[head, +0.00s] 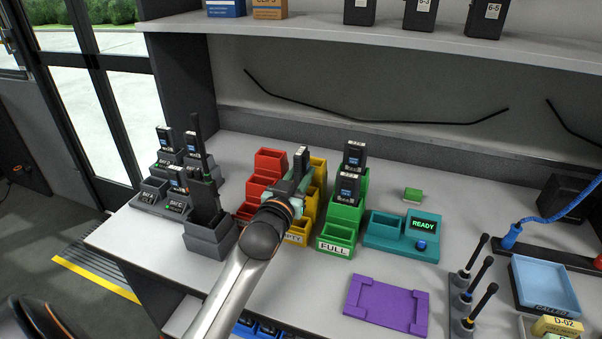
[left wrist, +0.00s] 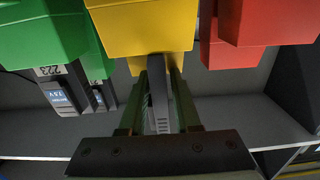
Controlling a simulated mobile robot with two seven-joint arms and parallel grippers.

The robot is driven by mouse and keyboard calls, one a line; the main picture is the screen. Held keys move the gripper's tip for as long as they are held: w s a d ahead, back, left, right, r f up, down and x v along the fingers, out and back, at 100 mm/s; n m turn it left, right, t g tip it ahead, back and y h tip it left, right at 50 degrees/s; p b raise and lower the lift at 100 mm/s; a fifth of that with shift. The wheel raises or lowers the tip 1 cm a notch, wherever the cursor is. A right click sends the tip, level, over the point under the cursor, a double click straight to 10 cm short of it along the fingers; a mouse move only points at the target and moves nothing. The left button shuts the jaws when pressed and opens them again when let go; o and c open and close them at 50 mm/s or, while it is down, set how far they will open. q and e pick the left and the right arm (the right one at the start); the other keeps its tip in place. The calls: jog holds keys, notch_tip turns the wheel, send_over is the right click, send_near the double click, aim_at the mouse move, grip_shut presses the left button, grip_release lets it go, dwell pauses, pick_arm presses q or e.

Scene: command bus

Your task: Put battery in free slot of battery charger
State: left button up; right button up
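My left gripper (head: 299,186) is over the yellow bins. A dark battery (head: 301,160) with a pale label on top is between its fingers, which look closed on it. In the left wrist view the battery shows edge-on as a grey shape (left wrist: 158,105) in front of the yellow bins; whether it touches a bin I cannot tell. The battery charger (head: 146,205) is at the left of the table. Its front-left slot (head: 152,189) looks empty. Batteries stand in the other slots, including one (head: 178,179) at front right. My right gripper is not in view.
Red bins (head: 267,162), yellow bins (head: 318,178) and green bins (head: 337,233) marked FULL stand mid-table. Batteries (head: 347,187) are in the green ones. A black radio (head: 205,195) in a dark stand rises between the charger and the bins. A teal tester (head: 402,236) is at right.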

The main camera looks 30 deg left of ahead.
pick_arm(q)
jog(key=shift+o, duration=1.1)
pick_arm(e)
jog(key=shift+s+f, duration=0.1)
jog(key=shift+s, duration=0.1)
pick_arm(q)
jog(key=shift+r, duration=0.1)
jog(key=shift+s, duration=0.15)
jog(key=v, duration=1.1)
jog(key=shift+s, duration=0.3)
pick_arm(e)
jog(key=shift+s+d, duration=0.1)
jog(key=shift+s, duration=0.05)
pick_arm(q)
jog(key=shift+s, duration=0.1)
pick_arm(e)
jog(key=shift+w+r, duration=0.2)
